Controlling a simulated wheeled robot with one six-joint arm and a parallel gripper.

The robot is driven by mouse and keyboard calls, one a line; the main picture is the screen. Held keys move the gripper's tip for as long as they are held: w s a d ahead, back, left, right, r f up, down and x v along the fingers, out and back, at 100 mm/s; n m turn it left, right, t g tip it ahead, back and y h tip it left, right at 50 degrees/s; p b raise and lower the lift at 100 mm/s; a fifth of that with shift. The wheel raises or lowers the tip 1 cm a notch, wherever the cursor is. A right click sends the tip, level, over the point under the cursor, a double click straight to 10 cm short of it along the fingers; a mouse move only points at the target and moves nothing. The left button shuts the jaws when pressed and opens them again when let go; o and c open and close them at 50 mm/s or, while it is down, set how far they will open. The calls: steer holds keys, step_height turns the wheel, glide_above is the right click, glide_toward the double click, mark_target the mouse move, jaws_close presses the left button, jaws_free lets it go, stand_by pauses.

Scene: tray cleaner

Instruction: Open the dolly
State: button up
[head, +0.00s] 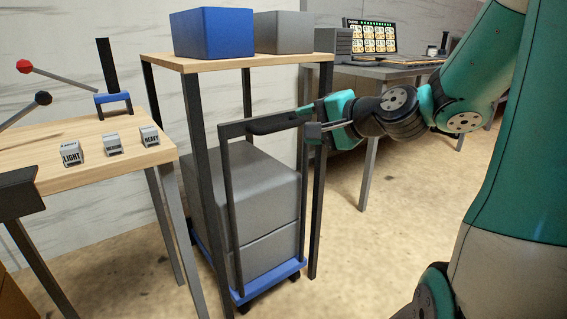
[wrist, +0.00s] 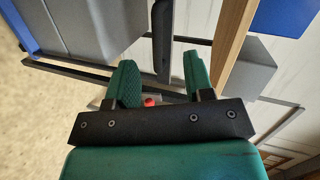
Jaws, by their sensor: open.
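The dolly has a blue wheeled base (head: 271,283) under a wood-topped stand, with grey boxes (head: 262,190) stacked on it. A dark upright bar (head: 231,215) rises at its front, and a dark handle bar (head: 278,122) runs at the top toward my gripper (head: 308,123). In the wrist view, my gripper (wrist: 158,70) is open, its two green fingers apart. The dark handle (wrist: 162,45) lies ahead of the gap between them, its near end close to the fingertips. Whether the fingers touch it I cannot tell. The blue base (wrist: 16,28) shows at upper left.
The stand's wooden top (head: 222,61) holds a blue bin (head: 213,32) and a grey bin (head: 284,32). Its dark legs (head: 316,190) stand close to my gripper. A wooden table (head: 95,160) with small labelled blocks is at left. Floor (head: 385,225) is clear at right.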

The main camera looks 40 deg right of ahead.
mark_target(287, 126)
steer(key=d+f+m+t+h+b, duration=0.2)
steer(key=d+f+m, duration=0.1)
steer(key=d, duration=0.3)
steer(key=w+f+p, duration=0.1)
steer(key=w+p, duration=0.2)
steer(key=w, duration=0.2)
steer(key=w+f+p, duration=0.1)
steer(key=w+p, duration=0.2)
steer(key=w, duration=0.3)
steer(key=w+a+f+p, duration=0.1)
steer(key=w+p, duration=0.2)
steer(key=w, duration=0.2)
steer(key=shift+w+f+p, duration=0.1)
steer(key=shift+w+p, duration=0.2)
steer(key=shift+c, duration=0.5)
jaws_close()
